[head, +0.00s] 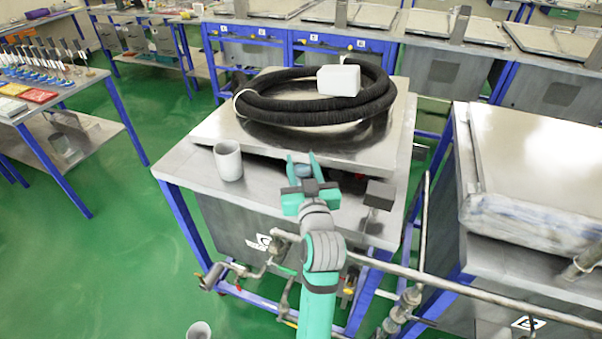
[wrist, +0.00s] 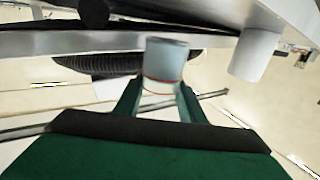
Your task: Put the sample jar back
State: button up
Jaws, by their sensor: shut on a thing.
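My gripper (head: 301,163) reaches over the front of the steel table, fingers pointing away from me. It is shut on a small blue-grey sample jar (head: 302,171), which sits between the fingertips. In the wrist view the jar (wrist: 166,62) shows between the two green fingers (wrist: 158,100), with a thin red line around it. In the head view the gripper partly hides the jar, and I cannot tell whether the jar touches the table.
A pale cup (head: 228,162) stands left of my gripper on the steel table (head: 180,165); it also shows in the wrist view (wrist: 256,52). A coiled black hose (head: 270,112) and a white box (head: 339,80) lie on the raised lid (head: 222,128) behind. A dark block (head: 379,194) is at right.

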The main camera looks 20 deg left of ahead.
aim_at(300, 174)
jog(key=f, duration=0.1)
jog(key=a+f, duration=0.1)
jog(key=f, duration=0.1)
jog(key=shift+w+f, duration=0.15)
jog(key=shift+f, duration=0.1)
jog(key=shift+a+f, duration=0.1)
jog(key=shift+d, duration=0.5)
jog(key=shift+f, duration=0.15)
jog(key=o, duration=0.9)
jog(key=shift+o, duration=1.1)
jog(key=shift+a, duration=0.15)
